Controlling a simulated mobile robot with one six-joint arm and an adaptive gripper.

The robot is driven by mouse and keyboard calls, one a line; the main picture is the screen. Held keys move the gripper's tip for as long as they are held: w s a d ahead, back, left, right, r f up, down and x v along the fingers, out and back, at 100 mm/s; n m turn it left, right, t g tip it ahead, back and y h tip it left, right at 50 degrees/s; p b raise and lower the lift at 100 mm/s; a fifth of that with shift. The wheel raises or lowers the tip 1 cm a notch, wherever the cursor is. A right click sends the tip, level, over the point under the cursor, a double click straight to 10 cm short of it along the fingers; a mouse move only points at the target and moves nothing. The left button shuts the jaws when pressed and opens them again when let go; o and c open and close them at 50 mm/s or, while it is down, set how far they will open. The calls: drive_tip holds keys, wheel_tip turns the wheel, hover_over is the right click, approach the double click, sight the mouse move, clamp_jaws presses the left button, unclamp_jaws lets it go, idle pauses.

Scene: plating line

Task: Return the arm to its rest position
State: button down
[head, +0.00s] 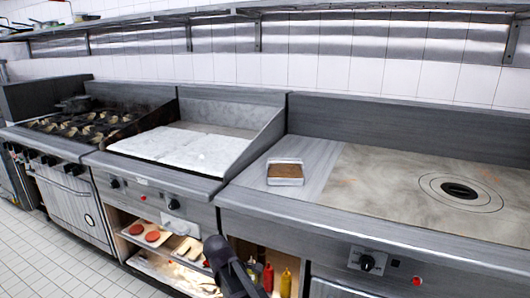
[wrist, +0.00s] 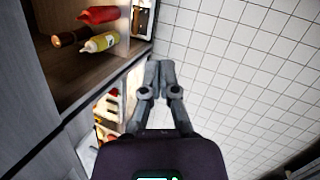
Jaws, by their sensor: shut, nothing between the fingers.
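My gripper (wrist: 157,75) is shut and empty in the wrist view, its fingers together over the white tiled floor. In the head view a dark part of my arm (head: 228,268) shows at the bottom centre, in front of the open shelves under the counter. The fingertips cannot be made out clearly there.
A steel counter holds a burner range (head: 85,125), a flat griddle (head: 180,145), a small tray with brown contents (head: 285,172) and a round-holed hot plate (head: 430,190). Shelves below hold red patties (head: 152,236), a red bottle (head: 268,278) and a yellow bottle (head: 286,283). Tiled floor (head: 50,250) is clear.

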drive_tip(key=s+d+m+g+y, duration=0.1)
drive_tip(key=s+d+m, duration=0.2)
drive_tip(key=d+m, duration=0.35)
drive_tip(key=s+d+f+m+g+y, duration=0.1)
drive_tip(key=s+d+m, duration=0.3)
drive_tip(key=d, duration=0.6)
drive_tip(key=s+d+m+g+y, duration=0.1)
drive_tip(key=s+d+m+y, duration=0.15)
drive_tip(key=d+m, duration=0.4)
wheel_tip(320, 180, up, 19)
drive_tip(key=d+n+p, duration=0.1)
drive_tip(key=p, duration=1.8)
drive_tip(key=shift+s+d+n+h+p, duration=0.3)
drive_tip(key=shift+s+h, duration=0.15)
drive_tip(key=shift+r, duration=0.1)
